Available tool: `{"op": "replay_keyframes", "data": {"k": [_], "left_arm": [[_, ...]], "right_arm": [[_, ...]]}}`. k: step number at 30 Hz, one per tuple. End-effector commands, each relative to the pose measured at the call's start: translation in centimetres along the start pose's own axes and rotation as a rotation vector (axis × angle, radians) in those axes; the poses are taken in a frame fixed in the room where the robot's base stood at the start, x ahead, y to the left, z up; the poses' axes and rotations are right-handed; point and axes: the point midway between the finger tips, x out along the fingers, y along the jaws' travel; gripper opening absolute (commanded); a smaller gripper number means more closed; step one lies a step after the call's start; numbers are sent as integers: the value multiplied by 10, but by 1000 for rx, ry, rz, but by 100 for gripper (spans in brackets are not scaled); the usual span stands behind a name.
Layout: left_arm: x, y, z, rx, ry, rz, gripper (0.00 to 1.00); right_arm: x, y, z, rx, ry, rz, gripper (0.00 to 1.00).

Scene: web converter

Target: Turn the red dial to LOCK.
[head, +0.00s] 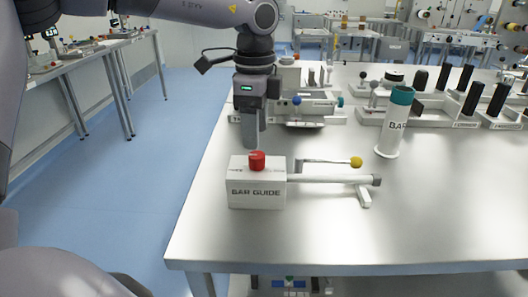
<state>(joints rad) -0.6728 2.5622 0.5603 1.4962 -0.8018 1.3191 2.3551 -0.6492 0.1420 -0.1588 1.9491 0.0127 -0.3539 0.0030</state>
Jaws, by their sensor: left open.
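The red dial (257,160) sits on top of a white box labelled BAR GUIDE (256,191), near the left edge of the metal table. The lettering around the dial is too small to read, so its setting cannot be told. My left gripper (252,143) points down just above and behind the dial, apart from it as far as I can see. Its fingers look close together from this side, but it is open with nothing visible between them. My right gripper is not in view.
A rod with a yellow knob (356,162) and a white bar (330,179) extend right from the box. A white cylinder with a teal top (396,125) stands to the right. Fixtures line the table's back. The front of the table (350,235) is clear.

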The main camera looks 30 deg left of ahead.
Motion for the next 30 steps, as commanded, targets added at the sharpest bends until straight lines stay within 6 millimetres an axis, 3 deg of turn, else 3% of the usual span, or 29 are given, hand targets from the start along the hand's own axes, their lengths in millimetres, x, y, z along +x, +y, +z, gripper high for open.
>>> {"op": "replay_keyframes", "data": {"k": [9, 21, 22, 27, 30], "left_arm": [[48, 1, 0, 1, 1, 4, 61], [60, 0, 0, 1, 3, 1, 61], [60, 0, 0, 1, 3, 1, 58], [59, 0, 0, 1, 3, 1, 5], [59, 1, 0, 2, 4, 1, 6]], "right_arm": [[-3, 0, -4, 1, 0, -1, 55], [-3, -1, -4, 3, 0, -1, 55], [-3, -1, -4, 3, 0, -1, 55], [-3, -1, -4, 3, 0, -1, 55], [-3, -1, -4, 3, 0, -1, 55]]}}
